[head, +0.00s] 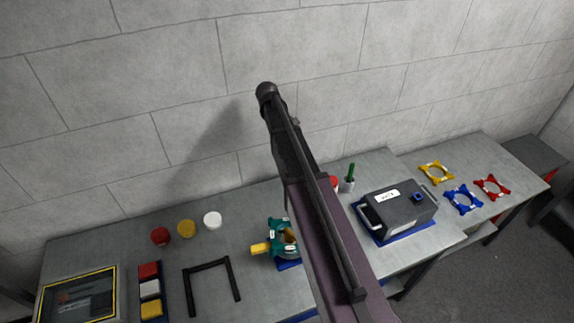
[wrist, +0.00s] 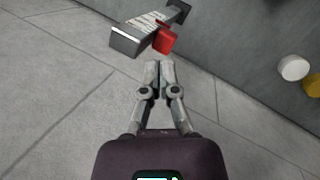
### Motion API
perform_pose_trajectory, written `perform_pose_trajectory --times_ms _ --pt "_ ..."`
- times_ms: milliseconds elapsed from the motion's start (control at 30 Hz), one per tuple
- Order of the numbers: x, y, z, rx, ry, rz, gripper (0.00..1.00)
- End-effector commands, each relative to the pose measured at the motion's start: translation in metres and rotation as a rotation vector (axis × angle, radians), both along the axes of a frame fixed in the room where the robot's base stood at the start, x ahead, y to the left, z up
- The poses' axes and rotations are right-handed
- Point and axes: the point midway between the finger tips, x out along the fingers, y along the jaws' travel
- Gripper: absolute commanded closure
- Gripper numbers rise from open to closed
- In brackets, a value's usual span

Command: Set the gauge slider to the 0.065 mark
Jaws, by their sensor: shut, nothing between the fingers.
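The gauge (wrist: 145,36) shows at the top of the wrist view as a grey bar with a pale, marked face and a dark end block. Its marks are too small to read. In the head view my arm covers the gauge area and the gripper is not seen.
White (head: 212,220), yellow (head: 186,228) and red (head: 160,236) pucks lie on the left of the bench. A teal part (head: 282,236) and a grey handled case (head: 397,212) stand either side of my arm. A block wall (head: 180,80) rises close behind the bench.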

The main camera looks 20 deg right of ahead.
Motion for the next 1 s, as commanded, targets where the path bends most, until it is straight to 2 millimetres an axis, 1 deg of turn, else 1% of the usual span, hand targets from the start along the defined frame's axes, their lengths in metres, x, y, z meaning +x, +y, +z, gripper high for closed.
perform_pose_trajectory --times_ms 33,300,667,1000 --pt "0.000 0.003 -0.017 -0.028 0.017 0.041 1.00" --pt "0.000 0.014 -0.050 -0.188 0.134 0.257 1.00" --pt "0.001 0.032 -0.083 -0.386 0.309 0.501 1.00" --pt "0.003 0.056 -0.111 -0.571 0.504 0.699 1.00"
